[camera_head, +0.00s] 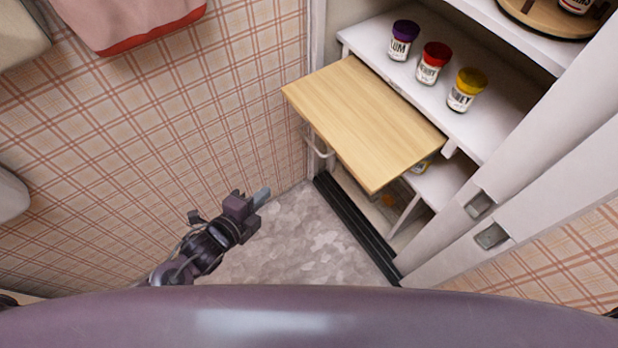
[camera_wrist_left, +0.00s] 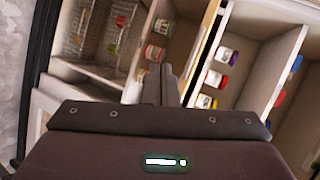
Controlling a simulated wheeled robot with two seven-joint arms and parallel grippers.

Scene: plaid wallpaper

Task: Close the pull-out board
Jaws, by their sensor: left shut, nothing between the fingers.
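The pull-out board (camera_head: 365,120) is a light wooden panel. In the head view it sticks out of the white cupboard, below the shelf with the jars. My left gripper (camera_head: 262,195) is in the lower left of the head view, shut and empty. It is apart from the board, to the left of and nearer than its front corner. In the left wrist view the shut fingers (camera_wrist_left: 165,82) point toward the cupboard's shelves and jars. A pale wooden edge (camera_wrist_left: 205,35) there may be the board; I cannot tell for sure. My right gripper is not in view.
Three jars stand on the shelf above the board: purple-lidded (camera_head: 401,40), red-lidded (camera_head: 432,63) and yellow-lidded (camera_head: 466,90). White door panels (camera_head: 530,160) are at the right. A dark floor track (camera_head: 355,230) runs before the cupboard. The plaid wall (camera_head: 180,120) is at the left.

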